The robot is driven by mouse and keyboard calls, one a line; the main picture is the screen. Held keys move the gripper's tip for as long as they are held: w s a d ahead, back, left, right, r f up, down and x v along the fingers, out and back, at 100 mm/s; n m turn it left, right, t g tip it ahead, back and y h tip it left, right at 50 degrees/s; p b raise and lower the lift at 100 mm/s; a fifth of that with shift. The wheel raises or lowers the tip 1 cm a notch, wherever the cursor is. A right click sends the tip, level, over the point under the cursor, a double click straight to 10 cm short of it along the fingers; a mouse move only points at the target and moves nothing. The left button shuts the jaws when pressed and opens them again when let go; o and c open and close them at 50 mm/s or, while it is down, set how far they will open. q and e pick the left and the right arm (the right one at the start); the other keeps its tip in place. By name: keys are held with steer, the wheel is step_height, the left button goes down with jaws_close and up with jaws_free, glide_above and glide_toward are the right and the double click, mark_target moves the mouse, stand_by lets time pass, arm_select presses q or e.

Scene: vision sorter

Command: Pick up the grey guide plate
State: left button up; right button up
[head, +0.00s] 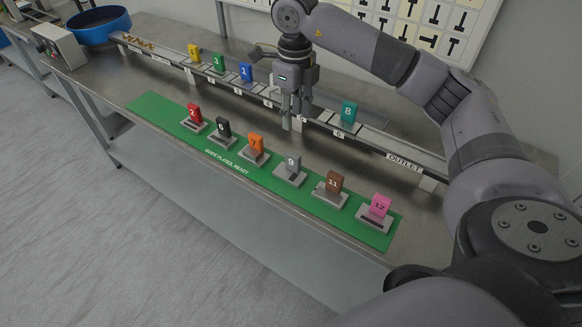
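The grey guide plate (292,164), marked 9, stands upright on a small grey base (288,179) on the green mat (150,105), between the orange and the brown plates. My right gripper (291,128) points down from above, just behind the grey plate in the picture and in front of the rail. Its fingers look close together. I cannot tell whether they are open or shut. No contact with the grey plate shows. My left gripper is not in view.
Red, black, orange (256,144), brown (333,182) and pink (380,206) plates share the mat. Behind it runs a rail (372,135) holding yellow, green, blue and teal (348,112) plates. A blue bowl (98,27) stands far left.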

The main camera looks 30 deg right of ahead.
steer(key=p, duration=0.3)
glide_toward(293, 154)
steer(key=f, duration=0.5)
steer(key=shift+s+a, duration=0.15)
steer(key=shift+s, duration=0.25)
steer(key=shift+f, duration=0.3)
steer(key=f+p, duration=0.2)
steer(key=f, duration=0.1)
steer(key=shift+w+f, duration=0.3)
steer(key=shift+w, duration=0.05)
steer(key=shift+f, duration=0.55)
jaws_close()
